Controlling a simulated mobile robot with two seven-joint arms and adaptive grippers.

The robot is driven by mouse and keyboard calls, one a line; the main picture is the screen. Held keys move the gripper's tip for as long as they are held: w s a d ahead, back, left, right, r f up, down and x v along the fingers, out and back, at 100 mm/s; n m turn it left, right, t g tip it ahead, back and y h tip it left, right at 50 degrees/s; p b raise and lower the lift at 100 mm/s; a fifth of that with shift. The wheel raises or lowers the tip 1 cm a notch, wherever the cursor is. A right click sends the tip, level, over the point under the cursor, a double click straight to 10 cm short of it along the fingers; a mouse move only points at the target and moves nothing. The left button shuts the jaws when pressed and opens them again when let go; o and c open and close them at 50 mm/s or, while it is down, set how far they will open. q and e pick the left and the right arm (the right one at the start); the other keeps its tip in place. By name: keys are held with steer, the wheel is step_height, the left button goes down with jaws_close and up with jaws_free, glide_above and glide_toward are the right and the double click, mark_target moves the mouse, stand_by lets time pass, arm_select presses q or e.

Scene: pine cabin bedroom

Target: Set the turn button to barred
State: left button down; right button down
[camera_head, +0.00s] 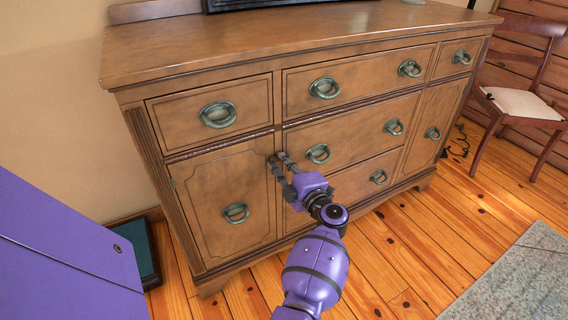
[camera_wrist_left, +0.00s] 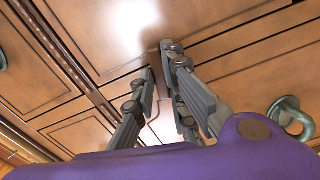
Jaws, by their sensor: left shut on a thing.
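My left gripper (camera_head: 277,159) reaches the front of the wooden dresser (camera_head: 226,178), at the upper right edge of its left door. Its two fingers also show in the wrist view (camera_wrist_left: 161,65), pointing at the wood with only a narrow gap between them. They are closed on the turn button, a small brown piece that is mostly hidden by the fingertips. I cannot tell which way the button is turned. The left door (camera_head: 220,195) looks closed, with a green ring handle (camera_head: 236,213). My right gripper is not in view.
Several drawers with green ring pulls (camera_head: 319,154) are closed beside and above the door. A wooden chair (camera_head: 520,104) stands at the right. A grey rug (camera_head: 520,285) lies at the lower right. Plank floor (camera_head: 385,262) is free before the dresser.

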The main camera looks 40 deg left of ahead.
arm_select(q)
steer(key=shift+f+n, duration=0.1)
steer(key=shift+n, duration=0.8)
steer(key=c, duration=1.8)
jaws_free()
steer(key=shift+o, duration=0.2)
steer(key=shift+d, duration=0.1)
steer(key=v, duration=1.2)
